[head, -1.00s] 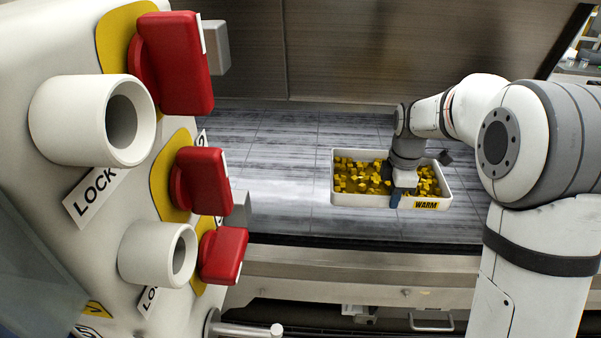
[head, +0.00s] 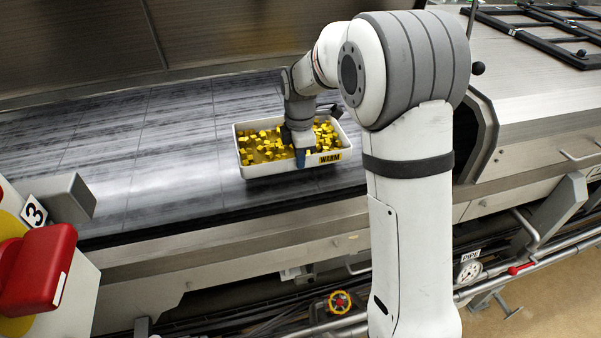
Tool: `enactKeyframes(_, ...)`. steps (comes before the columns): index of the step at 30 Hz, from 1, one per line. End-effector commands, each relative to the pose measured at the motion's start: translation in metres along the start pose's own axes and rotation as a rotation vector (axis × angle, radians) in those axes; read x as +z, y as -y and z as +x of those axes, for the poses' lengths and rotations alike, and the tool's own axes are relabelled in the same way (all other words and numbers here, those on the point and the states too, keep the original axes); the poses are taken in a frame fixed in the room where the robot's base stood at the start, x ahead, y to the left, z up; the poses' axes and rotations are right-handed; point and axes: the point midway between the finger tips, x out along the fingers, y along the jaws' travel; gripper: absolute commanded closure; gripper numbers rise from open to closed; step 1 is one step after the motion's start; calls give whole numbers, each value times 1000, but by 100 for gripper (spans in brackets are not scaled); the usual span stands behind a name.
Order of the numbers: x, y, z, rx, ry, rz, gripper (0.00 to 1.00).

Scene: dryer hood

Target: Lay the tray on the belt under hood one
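The tray (head: 262,171) is white, shallow and filled with yellow cubes, with a yellow label reading WARM on its front wall. It is over the grey belt (head: 180,150), near the belt's front edge; I cannot tell whether it rests on the belt or is held just above it. My gripper (head: 300,158) is at the tray's front wall, fingers pointing down, with a blue fingertip outside the wall. The other finger is hidden, but the gripper appears closed on the wall. No hood number is readable in view.
A panel with a red switch (head: 35,270) and a number 3 plate (head: 34,212) stands at the left. A metal housing with a dark opening (head: 482,135) is at the right. A steel rail (head: 230,228) runs along the belt's front. Pipes and a yellow-red valve wheel (head: 339,302) lie below.

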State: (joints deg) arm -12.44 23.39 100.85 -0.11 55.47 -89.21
Motion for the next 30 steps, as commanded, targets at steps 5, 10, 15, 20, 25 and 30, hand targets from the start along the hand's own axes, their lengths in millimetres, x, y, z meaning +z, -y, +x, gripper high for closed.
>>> enactKeyframes(5, 0, 0, 21, 2, 0, 1, 100)
enactKeyframes(10, 0, 0, 35, 4, 0, 1, 100)
enactKeyframes(15, 1, -1, 33, 4, 0, 1, 100)
enactKeyframes(20, 1, 0, 36, 4, 0, 1, 100)
enactKeyframes(25, 1, 0, 37, 0, 0, 2, 85)
enactKeyframes(30, 1, 0, 37, 0, 0, 2, 74)
